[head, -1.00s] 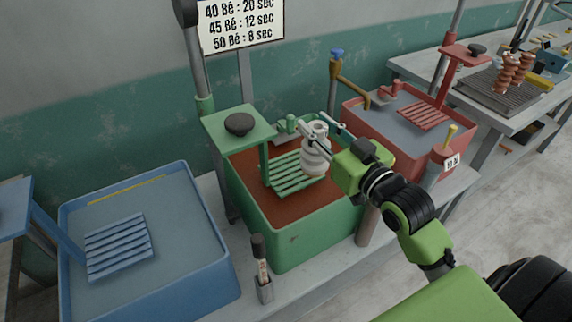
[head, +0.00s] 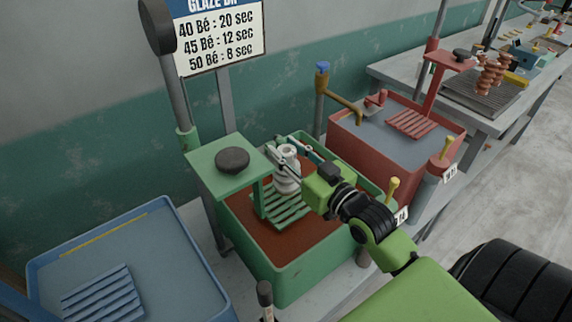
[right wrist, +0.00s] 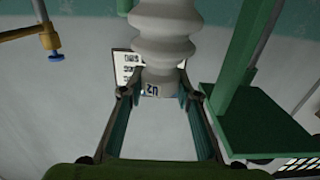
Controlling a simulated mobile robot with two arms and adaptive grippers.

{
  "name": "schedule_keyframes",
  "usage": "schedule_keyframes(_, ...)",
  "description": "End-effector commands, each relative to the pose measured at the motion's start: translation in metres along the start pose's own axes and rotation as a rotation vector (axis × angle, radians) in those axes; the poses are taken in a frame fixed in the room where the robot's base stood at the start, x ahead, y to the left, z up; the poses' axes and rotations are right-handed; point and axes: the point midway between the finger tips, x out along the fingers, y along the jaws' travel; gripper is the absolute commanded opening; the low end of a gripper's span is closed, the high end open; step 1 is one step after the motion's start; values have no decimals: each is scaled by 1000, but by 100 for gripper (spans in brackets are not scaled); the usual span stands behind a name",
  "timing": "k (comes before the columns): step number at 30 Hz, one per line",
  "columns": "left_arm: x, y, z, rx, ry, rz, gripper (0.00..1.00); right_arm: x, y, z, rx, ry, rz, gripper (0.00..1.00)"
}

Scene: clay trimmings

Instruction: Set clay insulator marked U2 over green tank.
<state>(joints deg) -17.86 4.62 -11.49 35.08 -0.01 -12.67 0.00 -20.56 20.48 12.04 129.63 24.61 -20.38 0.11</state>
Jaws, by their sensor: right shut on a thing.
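The clay insulator (head: 287,172) is pale, white-grey and ribbed. It is upright over the green tank (head: 292,283), close to the green slatted rack (head: 284,212); I cannot tell if it touches the rack. My right gripper (head: 291,158) is shut on the insulator near one end. In the right wrist view the insulator (right wrist: 165,35) sits between the fingers, and its label reads U2. The tank holds reddish-brown liquid. My left gripper is not in view.
A green plate with a black knob (head: 232,160) stands at the tank's left. A blue tank (head: 120,258) is at left and a red tank (head: 440,148) at back right. A brown pipe with a blue cap (head: 321,88) stands behind. Reddish ribbed insulators (head: 492,75) stand on the far bench.

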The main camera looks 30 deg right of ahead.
Motion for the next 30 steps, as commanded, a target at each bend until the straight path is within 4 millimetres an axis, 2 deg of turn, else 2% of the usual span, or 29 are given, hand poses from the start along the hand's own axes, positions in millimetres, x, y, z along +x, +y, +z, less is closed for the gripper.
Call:
schedule_keyframes(5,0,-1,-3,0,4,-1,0,0,0,20,0,2,0,0)
schedule_keyframes(9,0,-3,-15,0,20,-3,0,0,0,34,-1,5,-1,0)
schedule_keyframes(13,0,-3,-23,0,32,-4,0,0,-1,36,-2,7,-1,0)
schedule_keyframes(21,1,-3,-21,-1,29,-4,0,0,0,39,-1,7,-1,0)
schedule_keyframes(22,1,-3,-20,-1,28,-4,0,0,0,40,-1,1,-1,38)
schedule_keyframes(23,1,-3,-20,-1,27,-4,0,0,0,40,-1,1,-1,46)
schedule_keyframes(30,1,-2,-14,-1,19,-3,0,0,0,40,0,0,-1,47)
